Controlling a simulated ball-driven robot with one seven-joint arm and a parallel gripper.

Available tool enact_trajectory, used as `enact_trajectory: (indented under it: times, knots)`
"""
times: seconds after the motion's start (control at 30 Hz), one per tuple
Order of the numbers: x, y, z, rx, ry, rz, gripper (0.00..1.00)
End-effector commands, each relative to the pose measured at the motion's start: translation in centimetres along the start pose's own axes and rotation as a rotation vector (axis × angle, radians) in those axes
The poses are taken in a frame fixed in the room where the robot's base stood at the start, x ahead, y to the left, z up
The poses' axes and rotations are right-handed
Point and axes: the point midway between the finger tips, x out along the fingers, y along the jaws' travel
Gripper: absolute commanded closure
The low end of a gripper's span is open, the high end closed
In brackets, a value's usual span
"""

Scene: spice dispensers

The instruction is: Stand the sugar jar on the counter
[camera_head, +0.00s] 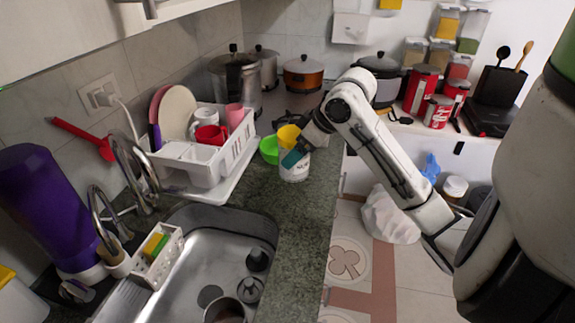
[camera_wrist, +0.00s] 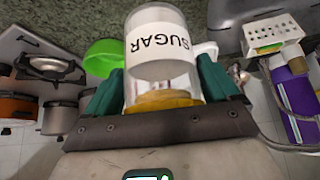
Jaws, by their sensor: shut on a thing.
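The sugar jar (camera_head: 294,172) is a clear jar with a white label and a yellow end at the top. It looks upright at the counter's (camera_head: 262,215) right edge; I cannot tell whether its base touches the counter. In the wrist view, the jar (camera_wrist: 161,45) fills the middle, with SUGAR reading upside down and the yellow end near my palm. My gripper (camera_head: 297,153) has teal fingers and comes from the upper right. It is shut on the jar, with a finger on each side in the wrist view (camera_wrist: 163,90).
A green bowl (camera_head: 268,150) is just left of the jar. A white dish rack (camera_head: 190,165) with cups and plates stands further left. The sink (camera_head: 215,245) is in front. The stove (camera_head: 290,105) and pots are behind. Bare counter lies in front of the jar.

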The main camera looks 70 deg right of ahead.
Motion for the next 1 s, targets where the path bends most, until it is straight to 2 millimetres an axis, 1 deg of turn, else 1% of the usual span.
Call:
enact_trajectory:
  times: [0.03, 0.1, 0.2, 0.37, 0.47, 0.63, 0.77, 1.0]
  knots:
    - [0.9, 0.1, -0.1, 0.000, 0.000, 0.001, 0.97]
    - [2.1, 0.3, -0.3, 0.000, 0.001, 0.000, 0.97]
    - [3.3, 0.4, -0.5, 0.000, 0.002, 0.002, 0.97]
    - [4.2, 0.5, -0.6, -0.001, 0.004, 0.001, 0.97]
    - [5.3, 0.7, -0.7, -0.001, 0.001, 0.001, 0.97]
    - [7.1, 0.7, 0.5, 0.003, 0.002, 0.002, 0.97]
    - [7.8, 0.7, 0.9, 0.000, 0.004, 0.002, 0.97]
    - [7.9, 0.7, 1.0, -0.001, 0.004, 0.001, 0.97]
